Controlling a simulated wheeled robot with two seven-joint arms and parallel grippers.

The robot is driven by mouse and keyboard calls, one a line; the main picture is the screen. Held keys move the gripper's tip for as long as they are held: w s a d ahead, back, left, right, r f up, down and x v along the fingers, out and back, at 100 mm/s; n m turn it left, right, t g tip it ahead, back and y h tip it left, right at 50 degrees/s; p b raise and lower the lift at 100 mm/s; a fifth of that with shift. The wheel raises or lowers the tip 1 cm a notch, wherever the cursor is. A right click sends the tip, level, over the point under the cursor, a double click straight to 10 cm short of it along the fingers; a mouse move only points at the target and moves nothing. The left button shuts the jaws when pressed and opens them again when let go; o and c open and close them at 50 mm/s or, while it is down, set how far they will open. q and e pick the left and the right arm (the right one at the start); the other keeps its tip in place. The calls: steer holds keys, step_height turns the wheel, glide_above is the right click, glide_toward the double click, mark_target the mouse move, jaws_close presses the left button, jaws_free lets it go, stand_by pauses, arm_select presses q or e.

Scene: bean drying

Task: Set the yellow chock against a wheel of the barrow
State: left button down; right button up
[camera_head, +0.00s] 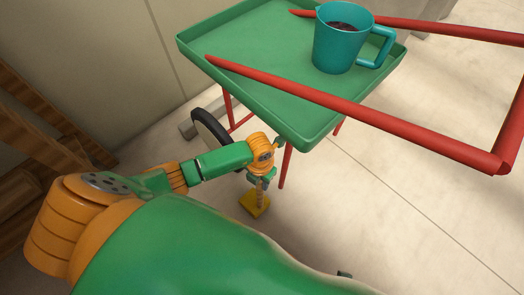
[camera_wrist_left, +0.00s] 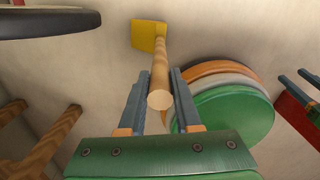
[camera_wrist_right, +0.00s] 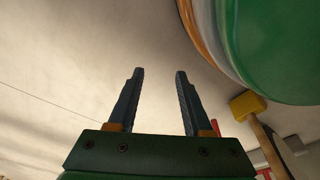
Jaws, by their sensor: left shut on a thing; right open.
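The yellow chock (camera_head: 254,204) is a small block on a wooden handle. My left gripper (camera_head: 262,180) is shut on the handle, which also shows between its fingers in the left wrist view (camera_wrist_left: 158,85). The chock hangs low, at or just above the floor; I cannot tell if it touches. The barrow has a green tray (camera_head: 255,45), red legs and a black wheel (camera_head: 210,127). The wheel is up-left of the chock, with a gap between. The wheel also shows in the left wrist view (camera_wrist_left: 50,22). My right gripper (camera_wrist_right: 160,72) is open and empty; the chock (camera_wrist_right: 247,105) is to its right.
A teal mug (camera_head: 340,40) with dark liquid stands on the tray. The red handles (camera_head: 350,112) reach out to the right. Brown wooden beams (camera_head: 45,130) are at the left by a pale wall. The pale floor (camera_head: 400,220) at the right is clear.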

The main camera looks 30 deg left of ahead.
arm_select(q)
steer(key=w+a+b, duration=0.7)
steer(key=w+a, duration=0.1)
steer(key=a, duration=0.2)
steer(key=shift+w+a+b, duration=0.2)
steer(key=shift+a+b, duration=0.15)
steer(key=shift+b, duration=0.05)
arm_select(e)
steer(key=w+a+r, duration=0.1)
steer(key=w+r, duration=0.1)
steer(key=r, duration=0.5)
steer(key=w+r+t, duration=0.1)
steer(key=w+r, duration=0.2)
steer(key=r, duration=0.4)
steer(key=shift+a+y, duration=0.3)
steer(key=shift+a, duration=0.1)
steer(key=shift+r, duration=0.1)
arm_select(q)
steer(key=shift+f+b, duration=0.45)
steer(key=shift+f, duration=0.05)
arm_select(e)
steer(key=shift+w+f, duration=0.1)
steer(key=shift+f, duration=0.35)
arm_select(q)
steer(key=c, duration=0.5)
jaws_free()
